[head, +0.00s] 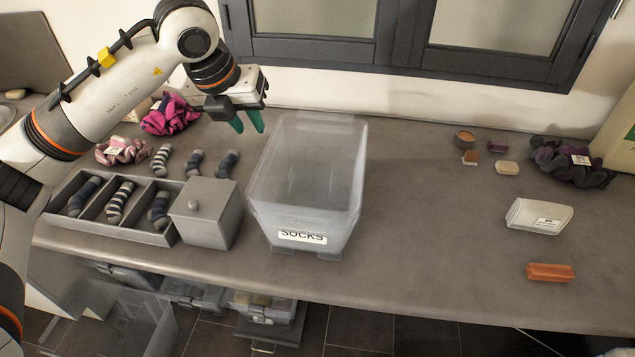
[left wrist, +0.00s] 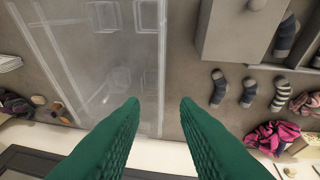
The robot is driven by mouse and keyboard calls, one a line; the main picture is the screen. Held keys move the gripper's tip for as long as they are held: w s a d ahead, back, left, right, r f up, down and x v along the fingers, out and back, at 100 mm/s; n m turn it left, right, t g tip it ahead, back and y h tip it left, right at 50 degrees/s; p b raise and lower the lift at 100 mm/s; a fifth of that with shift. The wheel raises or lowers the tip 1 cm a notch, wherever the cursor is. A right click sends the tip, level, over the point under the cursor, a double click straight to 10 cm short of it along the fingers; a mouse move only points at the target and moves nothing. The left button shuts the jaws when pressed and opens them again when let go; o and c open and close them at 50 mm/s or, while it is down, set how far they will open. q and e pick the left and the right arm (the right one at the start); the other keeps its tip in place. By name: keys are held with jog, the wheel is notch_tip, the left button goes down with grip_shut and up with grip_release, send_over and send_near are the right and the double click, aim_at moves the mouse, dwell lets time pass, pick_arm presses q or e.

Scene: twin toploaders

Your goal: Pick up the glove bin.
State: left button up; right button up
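I see no bin with a readable glove label. A clear, empty-looking plastic bin (head: 306,170) labelled SOCKS stands on the grey counter (head: 430,250); its side and base also show in the left wrist view (left wrist: 95,50). Other clear bins (head: 190,292) sit below the counter, partly hidden by its edge; their labels cannot be read. My left gripper (head: 248,128) is above the counter, left of the SOCKS bin's far end. Its green fingers are apart with nothing between them, as the left wrist view (left wrist: 160,108) shows. My right gripper is not in view.
A grey divided tray (head: 148,236) with striped socks and a lidded grey box (head: 207,213) stand left of the SOCKS bin. Loose socks (head: 195,163) and a pink-black scrunched cloth (head: 170,116) lie behind. A white case (head: 538,216) and orange bar (head: 550,272) lie right.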

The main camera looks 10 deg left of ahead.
aim_at(267, 150)
pick_arm(q)
jog(key=p+x, duration=0.3)
jog(key=x, duration=0.6)
jog(key=shift+w+f+p, duration=0.15)
jog(key=shift+w+p, duration=0.15)
jog(key=shift+p, duration=0.05)
jog(key=shift+w+d+f, duration=0.1)
jog(key=shift+f, duration=0.15)
jog(key=shift+f+b, duration=0.2)
jog(key=shift+b, duration=0.35)
grip_shut()
dwell(1.4)
